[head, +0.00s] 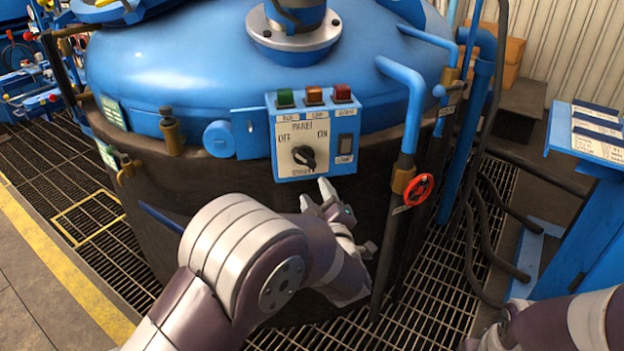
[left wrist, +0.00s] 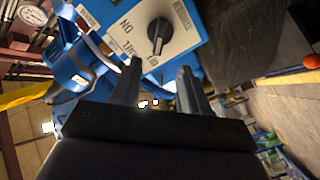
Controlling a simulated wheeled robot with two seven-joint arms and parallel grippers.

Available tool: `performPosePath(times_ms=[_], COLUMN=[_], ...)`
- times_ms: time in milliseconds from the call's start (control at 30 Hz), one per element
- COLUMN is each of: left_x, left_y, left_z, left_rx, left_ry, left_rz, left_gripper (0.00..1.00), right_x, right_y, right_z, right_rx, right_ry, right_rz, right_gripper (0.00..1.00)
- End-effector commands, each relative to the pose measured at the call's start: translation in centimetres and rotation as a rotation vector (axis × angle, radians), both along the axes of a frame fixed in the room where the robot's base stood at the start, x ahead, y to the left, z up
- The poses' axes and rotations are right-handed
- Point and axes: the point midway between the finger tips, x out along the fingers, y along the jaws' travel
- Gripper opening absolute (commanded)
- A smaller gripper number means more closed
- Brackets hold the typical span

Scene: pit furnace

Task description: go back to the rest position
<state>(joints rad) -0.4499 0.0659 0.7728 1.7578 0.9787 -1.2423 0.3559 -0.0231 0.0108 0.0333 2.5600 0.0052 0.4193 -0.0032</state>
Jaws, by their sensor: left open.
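My left gripper (head: 316,196) is in front of the furnace, just below the control box (head: 288,170). Its two fingers are apart and empty, and they also show in the left wrist view (left wrist: 158,82). The box face has a black rotary knob (head: 304,156) with OFF and ON marks around it. In the left wrist view the knob (left wrist: 158,33) lies beyond the fingertips, apart from them. My right arm (head: 570,322) shows only in part at the lower right; its fingers cannot be made out.
The blue furnace lid (head: 180,60) fills the back. A blue pipe (head: 414,105) and a red valve wheel (head: 418,189) stand right of my left gripper. A blue stand with labels (head: 598,135) is at the right. Grating (head: 440,290) covers the floor.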

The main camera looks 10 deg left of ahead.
Motion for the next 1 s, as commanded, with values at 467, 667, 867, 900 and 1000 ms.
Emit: performPosePath(times_ms=[467, 667, 867, 900, 1000], left_x=[-0.3, -1.3, -12.5, -14.8, -19.9], left_y=[-0.2, -5.9, -6.3, -5.3, -2.2], left_z=[-0.1, -7.7, -14.3, -14.7, -14.8], left_rx=[0.007, 0.078, 0.281, 0.313, 0.37], left_ry=[0.007, 0.426, 1.084, 1.183, 1.388], left_rz=[-0.001, -0.357, -0.863, -0.921, -1.016], left_gripper=[0.45, 0.45, 0.45, 0.45, 0.45], right_x=[0.0, 0.0, 0.0, 0.0, 0.0], right_y=[0.0, 0.0, 0.0, 0.0, 0.0], right_z=[0.0, 0.0, 0.0, 0.0, 0.0], right_rx=[0.0, 0.0, 0.0, 0.0, 0.0], right_ry=[0.0, 0.0, 0.0, 0.0, 0.0], right_rz=[0.0, 0.0, 0.0, 0.0, 0.0], right_gripper=[0.0, 0.0, 0.0, 0.0, 0.0])
